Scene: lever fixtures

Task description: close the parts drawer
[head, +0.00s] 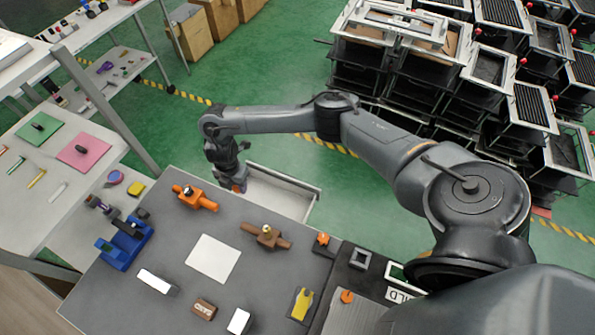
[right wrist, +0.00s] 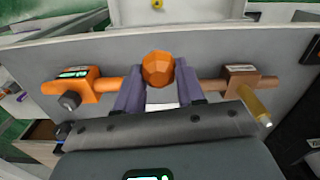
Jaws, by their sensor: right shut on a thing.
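The parts drawer (head: 276,194) is a pale, shallow box that stands open beyond the far edge of the grey table. My right gripper (head: 238,183) is at the drawer's left end in the head view. In the right wrist view, its two fingers (right wrist: 160,92) are on either side of an orange faceted knob (right wrist: 158,68), and it is shut on this knob. How the knob joins the drawer is hidden. My left gripper is in neither view.
On the grey table (head: 150,308) stand an orange lever fixture (head: 193,197), a brown lever fixture (head: 266,236), a blue holder (head: 124,246) and a white square (head: 213,258). Stacked frames (head: 455,75) fill the back right. Green floor is clear behind the drawer.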

